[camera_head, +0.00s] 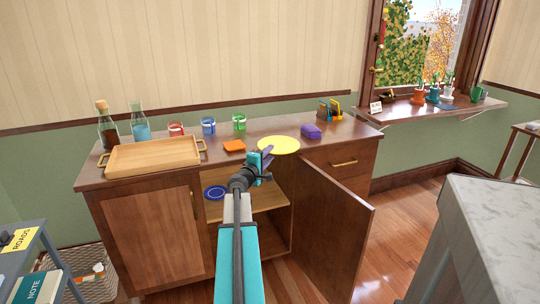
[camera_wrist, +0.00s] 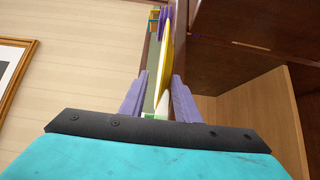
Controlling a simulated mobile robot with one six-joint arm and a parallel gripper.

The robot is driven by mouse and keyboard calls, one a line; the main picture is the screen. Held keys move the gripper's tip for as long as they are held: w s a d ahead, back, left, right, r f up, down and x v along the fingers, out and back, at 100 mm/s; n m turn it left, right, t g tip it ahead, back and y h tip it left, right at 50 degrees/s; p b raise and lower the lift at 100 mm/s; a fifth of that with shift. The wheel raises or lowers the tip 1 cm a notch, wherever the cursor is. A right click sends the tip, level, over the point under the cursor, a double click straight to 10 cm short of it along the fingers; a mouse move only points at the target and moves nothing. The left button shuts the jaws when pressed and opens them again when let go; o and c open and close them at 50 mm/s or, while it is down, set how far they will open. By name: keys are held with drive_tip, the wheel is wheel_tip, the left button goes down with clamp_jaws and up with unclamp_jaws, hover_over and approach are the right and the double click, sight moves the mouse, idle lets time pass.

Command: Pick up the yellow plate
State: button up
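The yellow plate (camera_head: 279,144) lies flat on the wooden cabinet top near its front edge, above the open door. In the wrist view, the plate (camera_wrist: 165,65) is seen nearly edge-on, and the picture is turned on its side. My gripper (camera_head: 267,153) is at the plate's near left side, at about countertop height. In the wrist view, my gripper's purple fingers (camera_wrist: 160,90) stand apart, with the plate's near rim appearing in the gap between them. I see a gap beside the plate on the left; whether the right finger touches it is unclear.
A wooden tray (camera_head: 150,157), bottles and several jars stand on the left and back. The open cabinet door (camera_head: 335,235) juts out at the right.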

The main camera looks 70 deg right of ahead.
drive_tip(key=shift+c, duration=0.5)
clamp_jaws()
wheel_tip(320, 180, up, 3)
drive_tip(key=shift+f+p, duration=0.2)
drive_tip(key=shift+p, duration=0.5)
drive_tip(key=shift+a, duration=0.1)
drive_tip(key=a+r, duration=0.2)
drive_tip(key=a, duration=0.5)
drive_tip(key=w+a+r, duration=0.1)
drive_tip(key=a+r, duration=0.2)
drive_tip(key=a, duration=0.3)
drive_tip(key=shift+w+a+p, duration=0.2)
drive_tip(key=shift+a+p, duration=0.2)
drive_tip(key=shift+p, duration=0.05)
